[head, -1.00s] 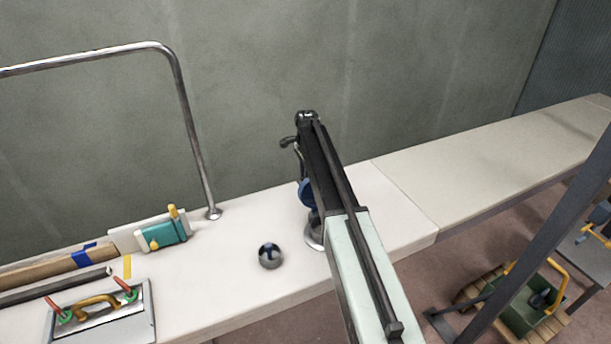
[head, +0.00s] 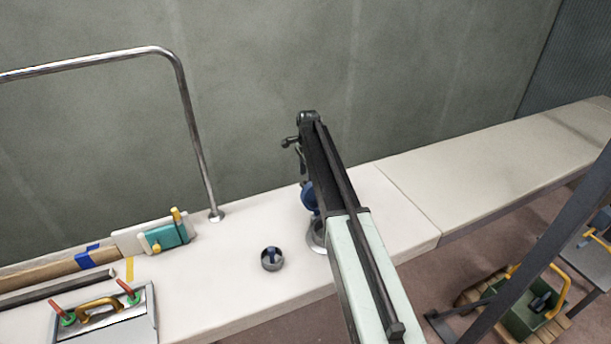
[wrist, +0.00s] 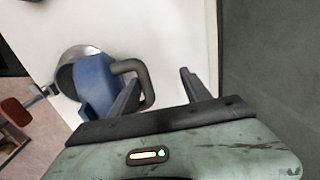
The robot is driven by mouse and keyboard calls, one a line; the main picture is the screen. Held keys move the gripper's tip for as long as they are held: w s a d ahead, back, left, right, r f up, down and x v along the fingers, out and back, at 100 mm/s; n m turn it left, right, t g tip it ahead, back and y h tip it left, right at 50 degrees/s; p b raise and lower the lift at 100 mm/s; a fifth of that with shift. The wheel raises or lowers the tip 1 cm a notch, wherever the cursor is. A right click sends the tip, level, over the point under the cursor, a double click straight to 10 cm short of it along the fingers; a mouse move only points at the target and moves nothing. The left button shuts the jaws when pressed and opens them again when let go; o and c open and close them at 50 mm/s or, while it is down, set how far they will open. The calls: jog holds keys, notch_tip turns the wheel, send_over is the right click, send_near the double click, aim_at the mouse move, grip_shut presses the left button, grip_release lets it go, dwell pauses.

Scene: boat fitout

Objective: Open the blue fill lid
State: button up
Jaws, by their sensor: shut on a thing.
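The blue fill lid (head: 308,198) shows beside my arm in the head view, mostly hidden behind it. It appears tilted up over a steel ring (head: 317,240) on the white deck. In the wrist view the blue lid (wrist: 96,86) stands over the round metal opening (wrist: 72,56), and its dark grey loop handle (wrist: 144,78) points toward my gripper (wrist: 158,78). My gripper is shut on the handle, with one finger against or inside the loop; the exact contact is hard to see.
The deck at right (head: 490,165) is clear.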

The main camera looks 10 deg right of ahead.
notch_tip(320, 180, up, 6)
jog(key=p, duration=0.4)
jog(key=shift+s+a+p, duration=0.15)
jog(key=shift+p, duration=0.25)
